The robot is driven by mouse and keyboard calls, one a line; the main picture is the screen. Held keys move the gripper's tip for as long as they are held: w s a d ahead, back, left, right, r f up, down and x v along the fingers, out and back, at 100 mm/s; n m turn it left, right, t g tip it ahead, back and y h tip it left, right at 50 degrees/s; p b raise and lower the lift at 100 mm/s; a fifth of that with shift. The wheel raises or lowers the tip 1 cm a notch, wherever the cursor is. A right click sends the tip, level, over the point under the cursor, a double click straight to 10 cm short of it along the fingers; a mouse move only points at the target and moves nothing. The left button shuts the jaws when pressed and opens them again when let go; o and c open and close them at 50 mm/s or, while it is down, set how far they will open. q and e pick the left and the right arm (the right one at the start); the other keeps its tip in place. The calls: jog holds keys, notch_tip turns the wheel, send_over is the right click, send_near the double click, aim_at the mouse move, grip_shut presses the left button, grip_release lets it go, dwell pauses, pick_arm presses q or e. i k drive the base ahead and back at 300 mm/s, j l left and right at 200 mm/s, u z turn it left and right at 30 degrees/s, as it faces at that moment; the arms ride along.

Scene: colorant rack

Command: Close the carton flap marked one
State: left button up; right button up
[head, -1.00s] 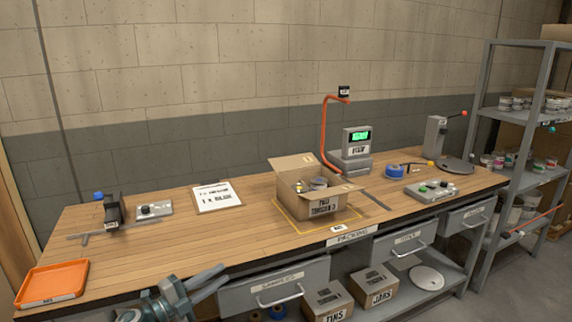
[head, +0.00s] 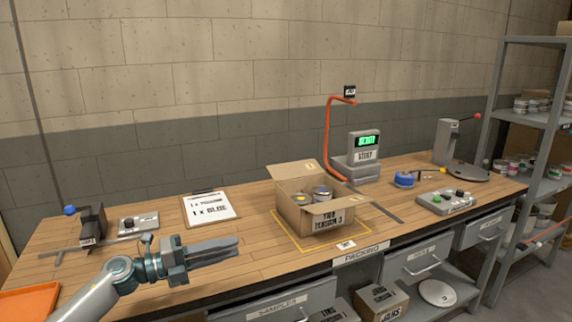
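The open cardboard carton (head: 294,216) stands on the bench inside a yellow outline, with a printed label on its front. Its back flap (head: 290,172) stands up and bears a small pale mark. Another flap (head: 340,205) on the front right side sticks outward. I cannot read which flap is marked one. Round tins (head: 320,193) show inside the carton. My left gripper (head: 236,249) is over the bench front, left of the carton and apart from it. It holds nothing visible; its fingers overlap from this angle. My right gripper is out of view.
A clipboard (head: 210,209) lies left of the carton. An orange hooked post (head: 329,135) and a scale (head: 363,155) stand behind it. A button box (head: 447,201) and blue tape roll (head: 404,179) are to the right. Bare bench lies between gripper and carton.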

aim_at(291, 170)
jog(key=i, duration=1.55)
